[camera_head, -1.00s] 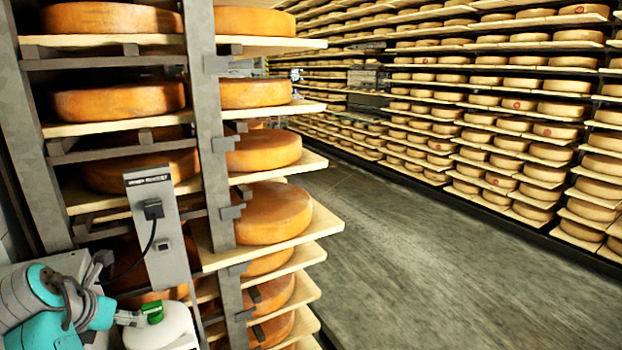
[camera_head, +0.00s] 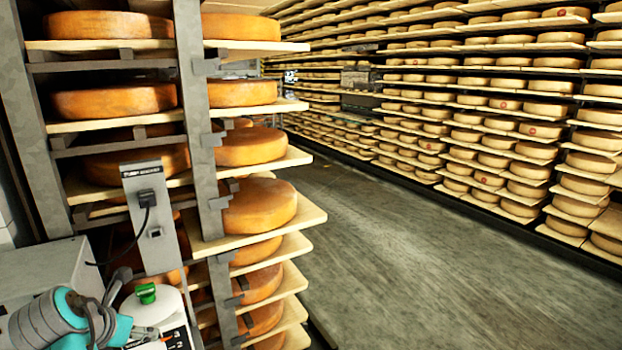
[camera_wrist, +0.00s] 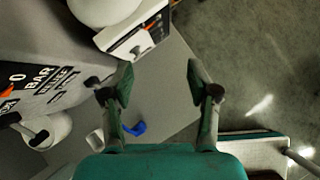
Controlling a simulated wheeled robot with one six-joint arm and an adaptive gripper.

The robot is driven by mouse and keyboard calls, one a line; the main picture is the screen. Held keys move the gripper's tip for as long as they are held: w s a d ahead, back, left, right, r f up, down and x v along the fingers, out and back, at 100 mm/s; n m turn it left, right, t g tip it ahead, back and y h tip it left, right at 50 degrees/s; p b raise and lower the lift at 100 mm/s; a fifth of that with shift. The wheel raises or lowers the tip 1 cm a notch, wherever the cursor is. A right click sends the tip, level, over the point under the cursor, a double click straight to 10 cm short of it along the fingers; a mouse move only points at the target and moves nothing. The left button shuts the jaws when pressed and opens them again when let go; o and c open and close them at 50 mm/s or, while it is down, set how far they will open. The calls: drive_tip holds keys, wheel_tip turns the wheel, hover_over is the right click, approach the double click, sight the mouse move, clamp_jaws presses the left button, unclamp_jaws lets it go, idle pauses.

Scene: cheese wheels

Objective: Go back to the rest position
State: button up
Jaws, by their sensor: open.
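My gripper (camera_wrist: 160,82) shows in the wrist view with its two dark green fingers spread wide apart. Nothing is between them; a grey surface and the floor lie beyond. In the head view my teal and grey arm (camera_head: 60,320) is folded low at the bottom left corner, and the gripper itself cannot be made out clearly there.
A rack with orange cheese wheels (camera_head: 258,206) on wooden boards stands close on the left. A grey floor aisle (camera_head: 400,260) is clear. Long shelves of pale cheese wheels (camera_head: 520,150) line the right. A small blue piece (camera_wrist: 134,128) shows in the wrist view.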

drive_tip(key=w+d+f+m+t+y, duration=0.1)
drive_tip(key=d+f+m, duration=0.2)
drive_tip(key=d+f, duration=0.7)
drive_tip(key=d+f+m, duration=0.3)
drive_tip(key=d+f, duration=0.4)
drive_tip(key=f, duration=0.5)
drive_tip(key=s+d+f+m+t+y, duration=0.1)
drive_tip(key=s+d+f+m, duration=0.35)
drive_tip(key=d, duration=0.45)
drive_tip(key=s+d+f+m, duration=0.4)
drive_tip(key=s+d+f, duration=0.2)
drive_tip(key=d, duration=0.3)
drive_tip(key=s+d+r+m+t, duration=0.1)
drive_tip(key=s+d+m, duration=0.4)
drive_tip(key=s+d, duration=0.3)
drive_tip(key=s+d+r+m+t, duration=0.1)
drive_tip(key=s+d+m, duration=0.4)
drive_tip(key=s, duration=0.6)
drive_tip(key=s+d+r+m+t+h, duration=0.1)
drive_tip(key=s+d+r+m, duration=0.2)
drive_tip(key=s+r+m, duration=0.2)
drive_tip(key=s+d+r+m+t+h, duration=0.1)
drive_tip(key=s+d+r+m, duration=0.3)
drive_tip(key=s+r, duration=0.7)
drive_tip(key=shift+r+m+t, duration=0.45)
drive_tip(key=shift+m+t, duration=0.15)
drive_tip(key=shift+m, duration=0.35)
